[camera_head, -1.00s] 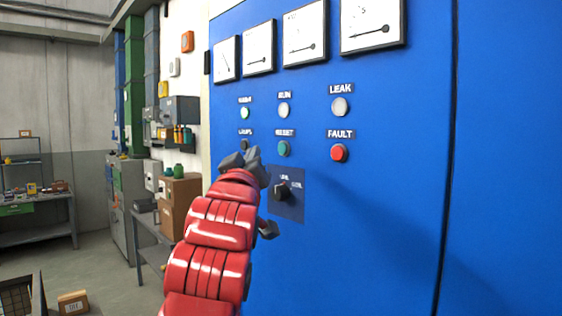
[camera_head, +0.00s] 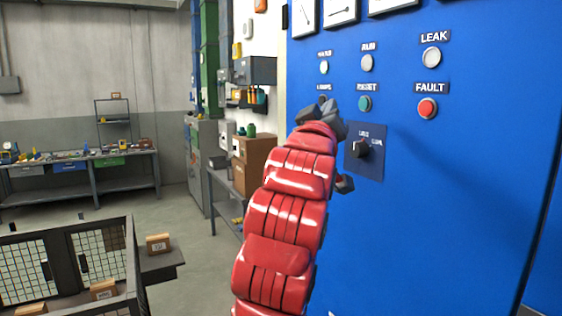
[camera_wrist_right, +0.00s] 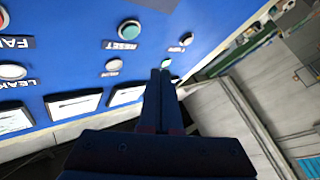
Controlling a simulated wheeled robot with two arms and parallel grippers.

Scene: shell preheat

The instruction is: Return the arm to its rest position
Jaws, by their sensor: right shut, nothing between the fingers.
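My right arm (camera_head: 285,215), red and segmented, reaches up in front of the blue panel. My left gripper is not in view.
The blue cabinet (camera_head: 470,200) fills the right side, with a rotary switch (camera_head: 363,148) close to the gripper and a red FAULT button (camera_head: 428,108). A mesh-sided crate (camera_head: 130,265) stands lower left. A workbench (camera_head: 80,165) is at the back. Open floor lies between them.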

